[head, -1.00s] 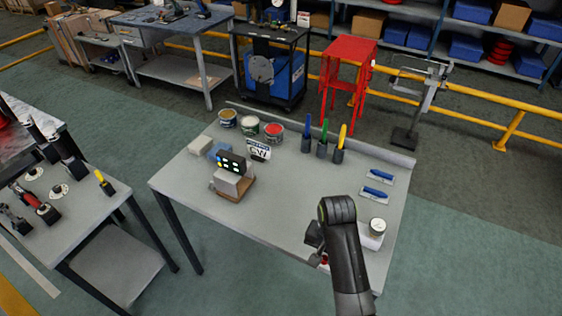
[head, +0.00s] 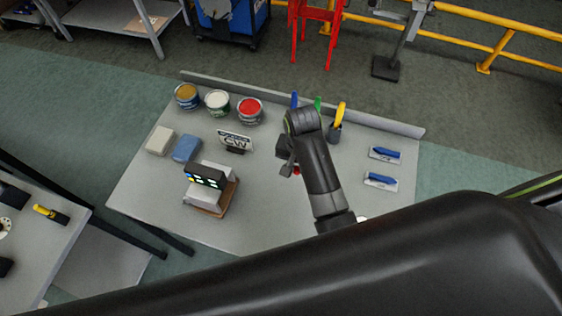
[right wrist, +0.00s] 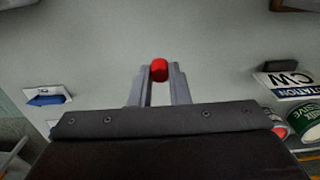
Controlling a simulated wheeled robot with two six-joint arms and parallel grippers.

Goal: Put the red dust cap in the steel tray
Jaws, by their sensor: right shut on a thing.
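My right gripper (head: 290,162) is over the right-middle part of the grey table, and its fingers are shut on the small red dust cap (right wrist: 159,69). In the right wrist view the cap sits between the two grey fingertips (right wrist: 159,75), with the table top beyond it. In the head view only a bit of the red cap (head: 297,170) shows below the gripper. I cannot make out a steel tray in either view. My left gripper is not in view.
Three paint tins (head: 218,102) and brush holders (head: 334,132) line the table's back. A CW sign (head: 235,141), a cream block (head: 160,141), a blue block (head: 186,149) and a boxed display (head: 204,175) stand left of the gripper. Two blue-handled trowels (head: 381,180) lie right.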

